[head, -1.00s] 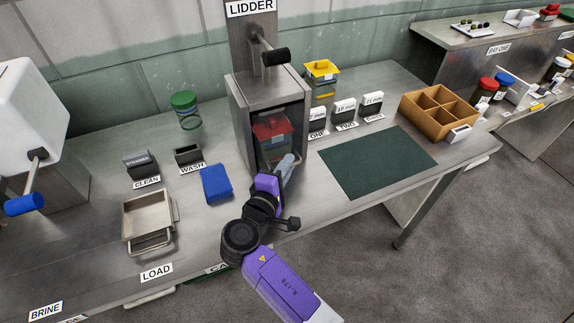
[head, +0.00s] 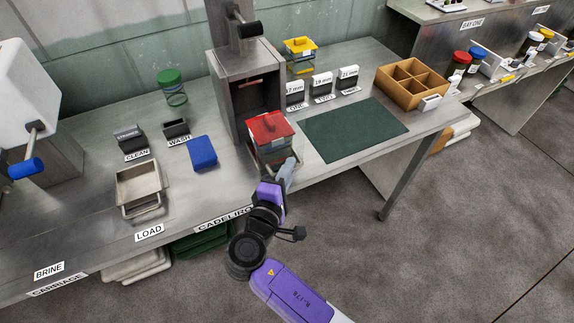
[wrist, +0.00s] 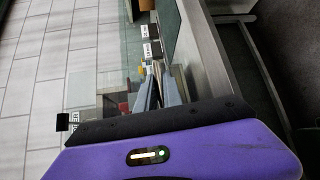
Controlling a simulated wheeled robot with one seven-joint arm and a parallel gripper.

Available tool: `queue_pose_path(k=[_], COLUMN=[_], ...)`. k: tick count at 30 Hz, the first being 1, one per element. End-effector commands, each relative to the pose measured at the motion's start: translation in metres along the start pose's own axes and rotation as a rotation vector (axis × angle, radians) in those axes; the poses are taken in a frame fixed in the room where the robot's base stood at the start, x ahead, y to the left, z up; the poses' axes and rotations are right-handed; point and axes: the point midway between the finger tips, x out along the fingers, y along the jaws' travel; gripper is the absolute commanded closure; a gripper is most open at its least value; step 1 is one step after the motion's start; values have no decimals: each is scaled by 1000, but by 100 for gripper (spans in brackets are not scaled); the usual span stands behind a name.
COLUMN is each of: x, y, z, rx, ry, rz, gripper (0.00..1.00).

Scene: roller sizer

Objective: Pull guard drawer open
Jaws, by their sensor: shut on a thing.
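The lidder (head: 228,85) is a grey metal cabinet with a dark lever on top, at the upper middle of the head view. The guard drawer (head: 272,150), seen with a red top and see-through sides, stands out in front of its open bay, near the table's front edge. My gripper (head: 290,165) is at the drawer's front, shut on what looks like its handle. The handle is mostly hidden by the fingers. In the wrist view my gripper (wrist: 157,85) shows grey fingers close together, with a red part beside them at the left.
A dark green mat (head: 355,132) lies right of the drawer, with a wooden divided box (head: 412,85) beyond it. A blue cloth-like block (head: 202,152) and a metal tray (head: 138,182) lie to the left. Open floor lies in front of the table.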

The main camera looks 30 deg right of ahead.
Motion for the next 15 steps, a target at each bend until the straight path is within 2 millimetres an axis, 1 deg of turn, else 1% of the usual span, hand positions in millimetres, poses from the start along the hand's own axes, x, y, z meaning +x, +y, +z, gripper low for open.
queue_pose_path(k=[7, 8, 10, 11, 15], x=[0, 0, 0, 0, 0], y=[-1, -1, -1, -1, 0], z=[0, 0, 0, 0, 0], rx=[-1, -1, -1, -1, 0], ry=[1, 1, 1, 1, 1], rz=[-1, -2, -1, -1, -1], gripper=[100, 85, 72, 68, 68])
